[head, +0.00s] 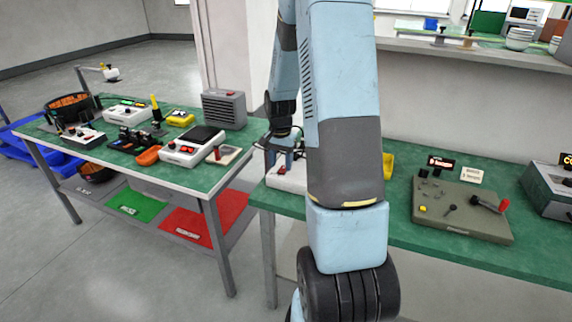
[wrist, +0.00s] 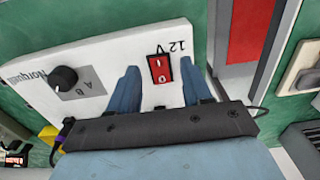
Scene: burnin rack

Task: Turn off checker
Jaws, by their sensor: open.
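A white box (wrist: 100,62) with upside-down lettering fills much of the wrist view. It carries a red rocker switch (wrist: 160,69) in a black frame beside "12 V", and a black knob (wrist: 65,79) on a grey A/B plate. My gripper (wrist: 158,82) is open, its two blue fingers on either side of the switch. I cannot tell whether they touch the box. In the head view my gripper (head: 284,160) is low over the same white box (head: 284,180) at the near bench's left end, partly hidden by my arm. No label reading "checker" is legible.
The left table (head: 215,182) holds several devices, including a white one with red buttons (head: 186,150) and a grey vented box (head: 224,109). On the right bench (head: 405,228) stands an olive panel (head: 460,212) with levers. A grey box (head: 550,192) is at the far right.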

